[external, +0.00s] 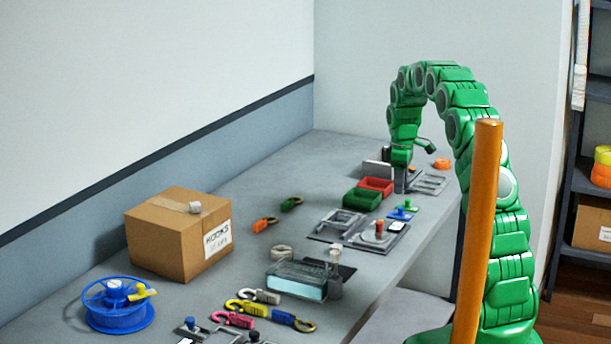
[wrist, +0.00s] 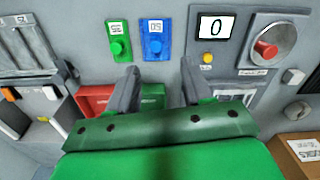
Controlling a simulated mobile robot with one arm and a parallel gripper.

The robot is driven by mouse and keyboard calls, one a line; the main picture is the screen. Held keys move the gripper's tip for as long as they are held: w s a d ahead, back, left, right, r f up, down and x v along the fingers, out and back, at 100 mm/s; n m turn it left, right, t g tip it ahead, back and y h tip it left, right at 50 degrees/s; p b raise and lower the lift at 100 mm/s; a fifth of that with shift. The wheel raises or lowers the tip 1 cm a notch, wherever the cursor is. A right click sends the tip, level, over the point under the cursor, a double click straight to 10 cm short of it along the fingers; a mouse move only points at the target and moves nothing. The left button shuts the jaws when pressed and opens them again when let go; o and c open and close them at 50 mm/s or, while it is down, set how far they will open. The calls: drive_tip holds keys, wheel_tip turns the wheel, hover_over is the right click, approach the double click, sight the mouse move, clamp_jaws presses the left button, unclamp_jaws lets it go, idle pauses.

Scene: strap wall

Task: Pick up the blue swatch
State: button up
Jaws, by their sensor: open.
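My gripper (wrist: 160,82) is open and empty. Its two fingers point toward the swatches and touch neither. In the external view my gripper (external: 401,182) hangs over the bench near the bins, its fingertips partly unclear.
A red bin (wrist: 95,98) and a green bin (external: 362,198) stand close to my fingers. A display unit (wrist: 215,27) and a red-knobbed device (wrist: 268,45) lie right of the blue swatch in the wrist view. A cardboard box (external: 180,235) stands farther along the bench.

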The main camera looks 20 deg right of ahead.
sight(401, 212)
drive_tip(key=shift+w+d+f, duration=0.1)
drive_tip(key=shift+d+f, duration=0.05)
drive_tip(key=shift+f, duration=1.8)
drive_tip(key=shift+d+f, duration=0.1)
drive_tip(key=shift+f, duration=1.85)
drive_tip(key=shift+c, duration=0.4)
clamp_jaws()
